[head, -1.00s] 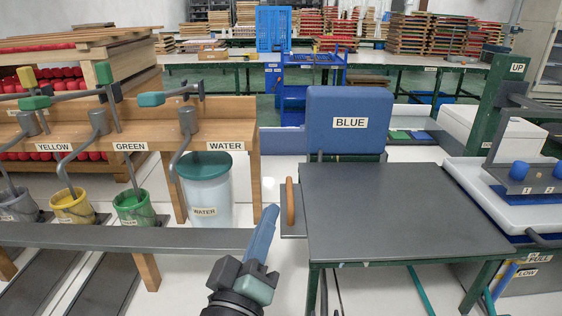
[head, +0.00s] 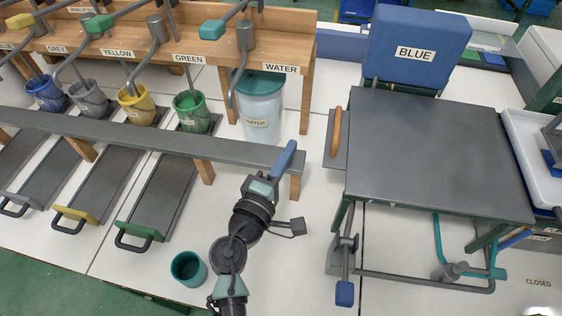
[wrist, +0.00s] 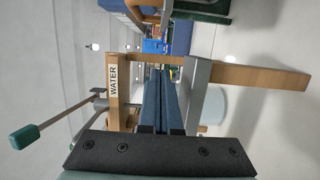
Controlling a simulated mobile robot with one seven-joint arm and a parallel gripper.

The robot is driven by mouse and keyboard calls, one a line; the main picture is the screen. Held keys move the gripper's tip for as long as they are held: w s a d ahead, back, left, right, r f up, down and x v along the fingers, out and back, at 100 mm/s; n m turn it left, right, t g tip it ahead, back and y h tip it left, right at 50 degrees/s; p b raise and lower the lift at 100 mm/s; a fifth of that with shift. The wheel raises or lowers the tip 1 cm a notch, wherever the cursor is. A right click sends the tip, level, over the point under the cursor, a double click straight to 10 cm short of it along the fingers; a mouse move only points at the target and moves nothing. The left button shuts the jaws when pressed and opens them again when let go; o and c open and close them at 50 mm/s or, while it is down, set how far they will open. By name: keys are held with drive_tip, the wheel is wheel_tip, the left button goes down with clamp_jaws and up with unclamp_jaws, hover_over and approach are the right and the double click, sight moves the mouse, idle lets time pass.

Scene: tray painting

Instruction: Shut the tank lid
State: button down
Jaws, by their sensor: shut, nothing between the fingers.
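A water tank (head: 262,112) with a teal lid (head: 258,84) stands under the wooden bench; its lid looks seated on top. A blue block labelled BLUE (head: 415,50) stands behind a dark grey flat top (head: 430,150). A wooden handle (head: 336,131) sits on a grey plate at that top's left edge. I cannot tell which of these is the task's lid. My gripper (head: 292,147) is shut and empty, left of and apart from the handle, in front of the water tank. Its two blue fingers meet in the wrist view (wrist: 162,75).
A long grey rail (head: 150,138) runs across the left, with several paint buckets behind it, including a green one (head: 191,112). A teal cup (head: 188,268) stands on the floor. A blue-ended pedal (head: 345,293) juts out below the grey top.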

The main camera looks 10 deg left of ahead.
sight(340, 147)
drive_tip(key=x, duration=0.3)
drive_tip(key=shift+w+d+r, duration=0.1)
drive_tip(key=shift+w, duration=0.1)
drive_tip(key=shift+d+p, duration=0.55)
drive_tip(key=shift+d, duration=1.4)
drive_tip(key=d, duration=0.5)
